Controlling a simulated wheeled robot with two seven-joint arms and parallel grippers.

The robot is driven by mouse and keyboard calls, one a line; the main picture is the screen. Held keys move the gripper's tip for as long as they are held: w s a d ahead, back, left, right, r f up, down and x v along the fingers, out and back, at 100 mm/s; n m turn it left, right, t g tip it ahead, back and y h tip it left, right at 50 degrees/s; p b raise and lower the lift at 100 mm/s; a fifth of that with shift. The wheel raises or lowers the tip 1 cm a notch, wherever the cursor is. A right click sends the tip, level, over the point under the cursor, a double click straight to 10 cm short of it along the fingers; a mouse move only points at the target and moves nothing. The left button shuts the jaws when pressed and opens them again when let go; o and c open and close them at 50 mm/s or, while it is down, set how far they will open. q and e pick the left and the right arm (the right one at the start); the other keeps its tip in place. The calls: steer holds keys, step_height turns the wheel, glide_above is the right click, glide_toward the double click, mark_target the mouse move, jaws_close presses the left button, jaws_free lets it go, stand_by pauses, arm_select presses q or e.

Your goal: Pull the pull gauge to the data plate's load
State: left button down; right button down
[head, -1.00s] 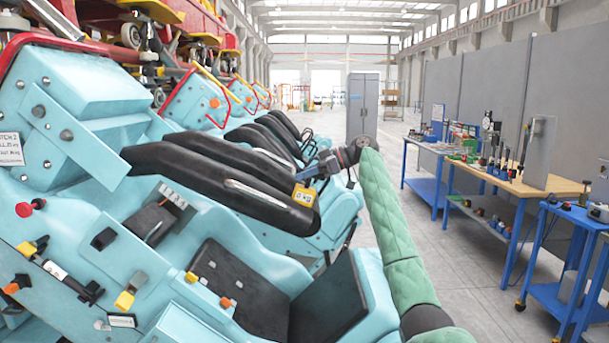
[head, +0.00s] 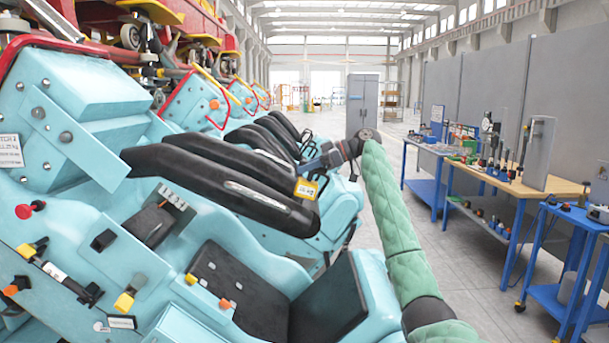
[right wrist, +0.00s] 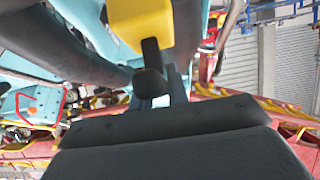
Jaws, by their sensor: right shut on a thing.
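The yellow pull gauge (head: 306,188) is at the end of the black lap bar (head: 225,185) of the nearest seat, with a small display too blurred to read. It also shows at the top of the right wrist view (right wrist: 143,20), with a black grip (right wrist: 150,82) below it. My right gripper (head: 312,171) is shut on the pull gauge, just above the bar's end. A white data plate (head: 8,151) with small print is on the turquoise car panel at the left edge, partly cut off. My left gripper is not in view.
More cars stand behind.

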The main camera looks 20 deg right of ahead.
steer(key=shift+d+r, duration=0.15)
steer(key=shift+r, duration=0.45)
steer(key=c, duration=1.4)
jaws_free()
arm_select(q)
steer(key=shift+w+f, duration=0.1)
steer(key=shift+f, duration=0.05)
arm_select(e)
steer(key=shift+o, duration=0.2)
steer(key=shift+f, duration=0.1)
steer(key=shift+d, duration=0.1)
